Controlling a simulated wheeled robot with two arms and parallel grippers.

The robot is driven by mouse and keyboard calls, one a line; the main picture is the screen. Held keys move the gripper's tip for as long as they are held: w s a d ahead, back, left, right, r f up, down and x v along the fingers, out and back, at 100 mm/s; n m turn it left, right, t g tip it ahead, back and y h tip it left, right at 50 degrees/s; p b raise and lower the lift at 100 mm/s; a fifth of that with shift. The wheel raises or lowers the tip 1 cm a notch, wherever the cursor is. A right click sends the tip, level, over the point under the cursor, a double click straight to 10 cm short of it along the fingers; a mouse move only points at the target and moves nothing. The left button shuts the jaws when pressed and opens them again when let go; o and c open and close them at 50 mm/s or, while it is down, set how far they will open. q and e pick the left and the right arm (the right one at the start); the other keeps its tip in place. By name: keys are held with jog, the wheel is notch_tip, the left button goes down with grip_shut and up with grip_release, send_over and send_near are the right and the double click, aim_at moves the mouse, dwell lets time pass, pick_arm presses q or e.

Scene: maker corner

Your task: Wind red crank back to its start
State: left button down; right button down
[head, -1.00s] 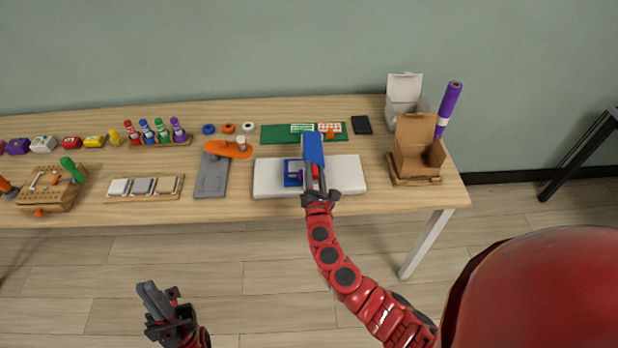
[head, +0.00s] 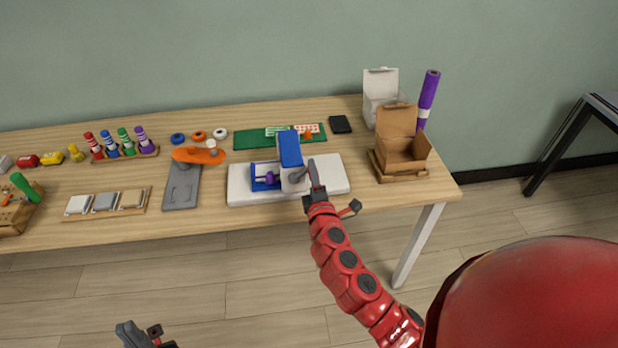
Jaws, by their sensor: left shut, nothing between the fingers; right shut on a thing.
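A machine with a blue upper block (head: 289,148), a grey lower part and a small blue frame (head: 259,184) holding a purple piece stands on a white base (head: 333,182) near the table's front edge. My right gripper (head: 316,172) is at the machine's right side, by the end of a grey shaft. It is shut on what appears to be the red crank's handle. The fingers hide the grip, and I cannot make out the crank's red or its angle. My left gripper (head: 140,335) is shut and empty, low in front of the table and partly cut off.
An open cardboard box (head: 403,150) stands to the right. The floor in front is clear.

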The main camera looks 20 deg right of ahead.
jog(key=shift+s+d+f+m+b, duration=0.15)
jog(key=shift+f+m+b, duration=0.15)
jog(key=shift+m+b, duration=0.3)
jog(key=shift+w+d+f+m+b, duration=0.1)
jog(key=shift+f+m+b, duration=0.25)
jog(key=shift+m, duration=0.45)
jog(key=shift+r, duration=0.1)
jog(key=c, duration=0.8)
grip_release()
jog(key=shift+c, duration=0.2)
jog(key=shift+o, duration=1.2)
jog(key=shift+a, duration=0.1)
jog(key=shift+s, duration=0.1)
